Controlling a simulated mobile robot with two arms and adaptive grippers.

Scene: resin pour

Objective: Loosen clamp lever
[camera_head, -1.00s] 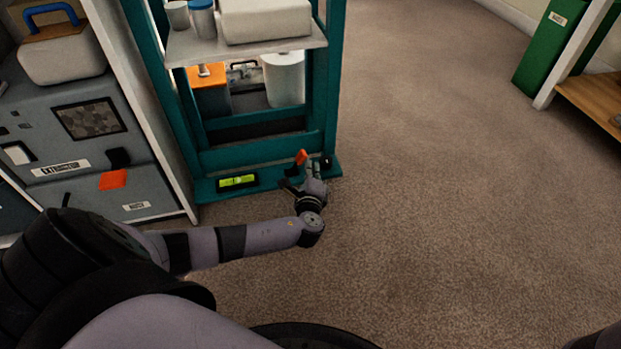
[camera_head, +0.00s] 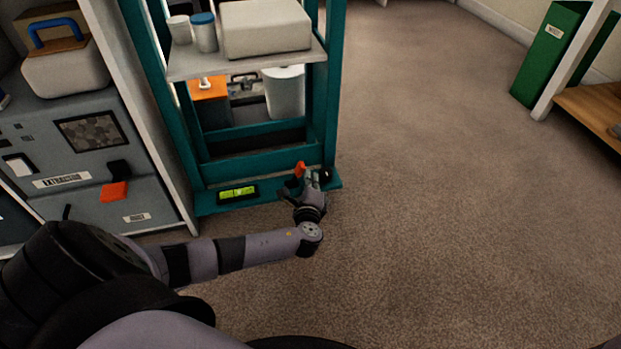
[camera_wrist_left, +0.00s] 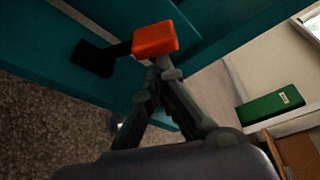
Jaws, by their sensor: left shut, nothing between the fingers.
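The clamp lever (camera_head: 300,170) has an orange handle and stands at the front right of the teal stand's lower ledge. In the left wrist view its orange end (camera_wrist_left: 155,39) is close ahead, with a black part (camera_wrist_left: 94,57) to its left. My left gripper (camera_head: 311,183) is at the lever, just right of and below the orange end. In the wrist view the fingertips (camera_wrist_left: 158,70) meet just below the orange end, shut and empty. Whether they touch it I cannot tell. My right gripper is not in view.
The teal stand (camera_head: 265,162) bears a green-yellow level (camera_head: 238,193) on its ledge, and its shelf (camera_head: 250,66) holds a cup, a jar and a white box. A grey cabinet (camera_head: 85,190) stands left. The carpet (camera_head: 450,200) to the right is clear.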

